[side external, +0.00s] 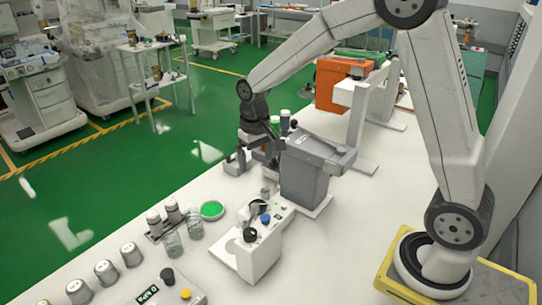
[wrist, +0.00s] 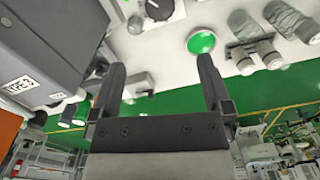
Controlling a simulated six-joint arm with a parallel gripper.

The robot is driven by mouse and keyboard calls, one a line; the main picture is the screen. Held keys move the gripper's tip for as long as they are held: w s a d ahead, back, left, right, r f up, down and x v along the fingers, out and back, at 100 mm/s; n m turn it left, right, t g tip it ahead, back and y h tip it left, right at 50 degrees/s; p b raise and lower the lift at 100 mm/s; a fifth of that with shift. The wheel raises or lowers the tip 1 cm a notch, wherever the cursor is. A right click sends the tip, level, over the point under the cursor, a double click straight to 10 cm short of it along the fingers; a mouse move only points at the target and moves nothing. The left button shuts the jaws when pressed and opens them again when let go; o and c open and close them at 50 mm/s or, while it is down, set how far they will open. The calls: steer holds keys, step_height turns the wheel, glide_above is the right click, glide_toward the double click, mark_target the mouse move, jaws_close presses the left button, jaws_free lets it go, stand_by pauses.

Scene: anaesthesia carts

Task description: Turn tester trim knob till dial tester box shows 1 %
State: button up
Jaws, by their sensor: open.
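The white tester box (side external: 247,257) stands on the bench at the front middle, with a black knob (side external: 250,234), a blue knob (side external: 265,218) and a round dial (side external: 258,207). I cannot read the dial or tell which knob is the trim knob. In the wrist view, part of a white box with a black knob (wrist: 159,8) shows at the top edge. My gripper (side external: 254,160) is behind the tester box, left of the grey box. In the wrist view, its fingers (wrist: 160,84) are apart with nothing held between them.
A tall grey box (side external: 304,175) stands close beside my gripper. A green disc (side external: 212,210), several metal-capped jars (side external: 172,210) and a display box (side external: 160,292) are on the bench (side external: 330,255). An orange unit (side external: 335,85) stands farther back. Bare bench lies right of the tester.

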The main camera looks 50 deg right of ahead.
steer(key=s+a+r+n+t, duration=0.1)
steer(key=s+r, duration=0.1)
steer(key=s, duration=0.3)
steer(key=shift+s+r, duration=0.15)
steer(key=shift+s, duration=0.15)
steer(key=shift+a, duration=0.1)
stand_by(0.3)
steer(key=s+a+f+n+t, duration=0.1)
steer(key=s+f, duration=0.5)
steer(key=s, duration=0.3)
steer(key=shift+a+t, duration=0.15)
steer(key=shift+t, duration=0.15)
stand_by(3.1)
